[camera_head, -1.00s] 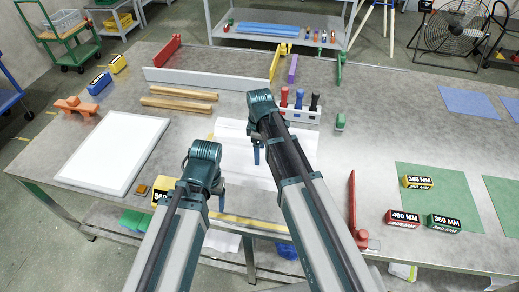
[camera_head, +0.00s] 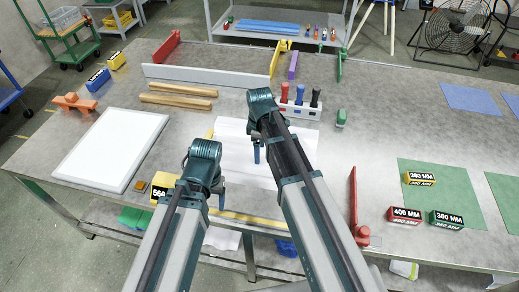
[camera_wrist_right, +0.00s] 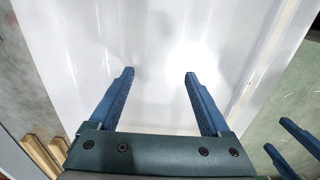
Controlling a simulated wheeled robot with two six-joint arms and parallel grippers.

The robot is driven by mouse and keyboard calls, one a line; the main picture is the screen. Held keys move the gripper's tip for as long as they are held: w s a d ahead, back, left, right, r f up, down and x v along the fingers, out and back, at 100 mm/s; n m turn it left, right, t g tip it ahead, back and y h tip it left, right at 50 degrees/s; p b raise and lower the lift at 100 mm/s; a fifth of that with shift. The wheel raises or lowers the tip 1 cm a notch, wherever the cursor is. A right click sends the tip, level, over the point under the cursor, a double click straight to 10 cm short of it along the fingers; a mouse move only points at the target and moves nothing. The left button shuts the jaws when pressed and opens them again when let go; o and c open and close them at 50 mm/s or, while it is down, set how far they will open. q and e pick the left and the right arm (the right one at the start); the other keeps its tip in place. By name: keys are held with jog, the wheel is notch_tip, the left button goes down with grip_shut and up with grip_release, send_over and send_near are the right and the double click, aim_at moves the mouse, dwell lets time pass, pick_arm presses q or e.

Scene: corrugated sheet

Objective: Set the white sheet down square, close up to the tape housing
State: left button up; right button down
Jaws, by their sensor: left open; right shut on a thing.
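The white sheet (camera_head: 229,133) lies across the middle of the head view, partly hidden by my arms, and fills most of the right wrist view (camera_wrist_right: 160,30). My right gripper (camera_head: 256,153) is shut on the sheet; its fingers also show in the right wrist view (camera_wrist_right: 160,75). My left gripper (camera_head: 219,201) is open near the sheet's front left part. The yellow tape housing (camera_head: 165,182), marked 560, sits at the table's front edge, left of the sheet and partly behind my left arm. A yellow tape (camera_head: 245,218) runs right along the edge. The sheet's height is unclear.
A framed white panel (camera_head: 112,150) lies to the left. Wooden strips (camera_head: 178,96) and a rack with coloured handles (camera_head: 300,108) stand behind. A red upright piece (camera_head: 353,205) and labelled blocks (camera_head: 447,218) are right. Bare table lies around (camera_head: 375,130).

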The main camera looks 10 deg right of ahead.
pick_arm(q)
jog(key=shift+f+b, duration=3.6)
jog(key=shift+f, duration=0.25)
pick_arm(e)
jog(key=shift+f, duration=3.85)
pick_arm(q)
jog(key=shift+r, duration=0.15)
pick_arm(e)
jog(key=shift+w+a+r, duration=0.1)
jog(key=shift+w+a, duration=0.1)
jog(key=shift+a, duration=0.35)
grip_release()
notch_tip(320, 180, up, 14)
jog(key=p, duration=1.4)
pick_arm(q)
notch_tip(320, 180, up, 14)
jog(key=shift+f, duration=0.3)
pick_arm(e)
jog(key=shift+f, duration=0.25)
pick_arm(q)
notch_tip(320, 180, down, 13)
jog(key=b, duration=1.3)
pick_arm(e)
notch_tip(320, 180, down, 13)
jog(key=shift+f, duration=0.1)
